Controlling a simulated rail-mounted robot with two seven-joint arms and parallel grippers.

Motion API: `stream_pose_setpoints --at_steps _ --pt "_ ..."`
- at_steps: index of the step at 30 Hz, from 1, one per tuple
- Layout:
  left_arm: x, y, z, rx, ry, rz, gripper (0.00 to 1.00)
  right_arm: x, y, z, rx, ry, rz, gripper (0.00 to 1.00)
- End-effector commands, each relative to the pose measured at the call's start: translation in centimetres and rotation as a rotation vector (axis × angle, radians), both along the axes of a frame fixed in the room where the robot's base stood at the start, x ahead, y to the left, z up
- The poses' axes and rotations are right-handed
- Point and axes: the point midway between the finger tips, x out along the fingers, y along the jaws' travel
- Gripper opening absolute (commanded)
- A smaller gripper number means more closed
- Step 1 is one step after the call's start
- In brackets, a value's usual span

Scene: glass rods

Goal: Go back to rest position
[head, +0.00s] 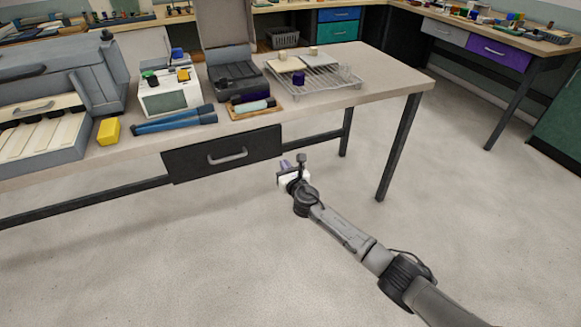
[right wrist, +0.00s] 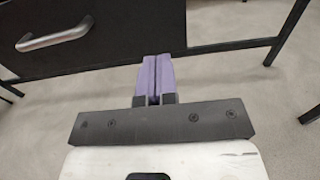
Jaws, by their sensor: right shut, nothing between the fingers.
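My right gripper (head: 285,164) is in front of the workbench, below the tabletop and to the right of the black drawer (head: 222,155). In the right wrist view its purple fingers (right wrist: 155,78) are pressed together with nothing between them. The drawer is shut, and its metal handle shows at the top left of the right wrist view (right wrist: 55,35). My right arm reaches in from the lower right of the head view. My left gripper is in neither view.
The workbench (head: 385,75) holds a drying rack (head: 318,80), a wooden tray (head: 268,110), a white device (head: 172,97), blue tongs-like tools (head: 175,121) and a yellow block (head: 108,131). A table leg (head: 398,147) stands right of my gripper. The floor (head: 200,260) in front is clear.

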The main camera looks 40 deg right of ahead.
Motion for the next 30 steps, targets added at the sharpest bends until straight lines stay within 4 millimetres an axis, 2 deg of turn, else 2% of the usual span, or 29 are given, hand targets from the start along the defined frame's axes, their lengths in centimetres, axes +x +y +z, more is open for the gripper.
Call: stream_pose_setpoints --at_steps 1,3,9,20,23,26,28,30 --pt "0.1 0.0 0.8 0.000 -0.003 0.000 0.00 -0.8 0.1 0.2 -0.001 0.002 0.000 0.00" --pt "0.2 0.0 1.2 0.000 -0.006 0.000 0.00 -1.6 0.4 0.2 -0.001 0.002 0.001 0.00" --pt "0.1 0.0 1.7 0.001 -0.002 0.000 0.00 -3.1 0.8 0.0 -0.001 0.001 0.000 0.00" --pt "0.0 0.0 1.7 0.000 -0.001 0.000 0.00 -3.6 0.9 -0.1 0.043 -0.011 0.000 0.00" --pt "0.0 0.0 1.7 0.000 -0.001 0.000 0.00 -3.7 0.5 -0.1 0.162 -0.041 -0.022 0.00" --pt "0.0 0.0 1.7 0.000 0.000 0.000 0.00 -4.1 -0.8 -0.3 0.371 -0.100 -0.113 0.00" --pt "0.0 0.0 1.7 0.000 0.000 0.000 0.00 -4.7 -2.1 -0.7 0.576 -0.163 -0.212 0.00" --pt "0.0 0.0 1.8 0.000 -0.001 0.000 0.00 -5.4 -2.5 0.0 0.808 -0.254 -0.300 0.00"
